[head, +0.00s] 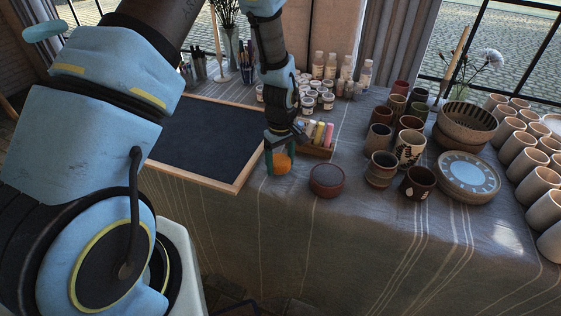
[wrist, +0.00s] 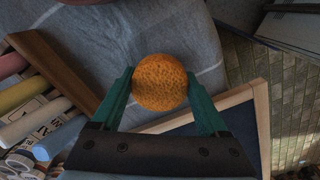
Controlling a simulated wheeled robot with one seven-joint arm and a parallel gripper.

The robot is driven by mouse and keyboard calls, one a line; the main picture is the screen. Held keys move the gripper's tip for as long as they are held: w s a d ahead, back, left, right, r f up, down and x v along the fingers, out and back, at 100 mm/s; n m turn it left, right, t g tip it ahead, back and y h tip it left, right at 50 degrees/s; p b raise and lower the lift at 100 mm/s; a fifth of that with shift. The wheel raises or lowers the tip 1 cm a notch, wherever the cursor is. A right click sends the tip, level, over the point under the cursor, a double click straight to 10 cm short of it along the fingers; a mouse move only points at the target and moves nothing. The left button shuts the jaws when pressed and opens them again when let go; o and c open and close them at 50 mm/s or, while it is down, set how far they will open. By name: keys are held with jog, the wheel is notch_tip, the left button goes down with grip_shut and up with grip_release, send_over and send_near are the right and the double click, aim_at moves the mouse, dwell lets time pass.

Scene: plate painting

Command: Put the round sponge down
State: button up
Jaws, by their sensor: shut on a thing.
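The round orange sponge (head: 281,164) is between the fingers of my gripper (head: 279,160), near the front edge of the cloth-covered table. In the wrist view the sponge (wrist: 160,82) sits between the two green fingertips (wrist: 160,90), which press on its sides. My gripper is shut on it. Whether the sponge touches the cloth or hangs just above it, I cannot tell.
A dark red round dish (head: 326,180) stands just right of the sponge. A wood-framed blackboard (head: 205,140) lies to the left. A wooden box of chalks (head: 318,139) is behind. Several cups and a patterned plate (head: 468,175) stand at right.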

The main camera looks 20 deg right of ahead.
jog(key=shift+f, duration=0.35)
jog(key=shift+f, duration=0.1)
jog(key=shift+f+b, duration=0.35)
jog(key=shift+f, duration=0.15)
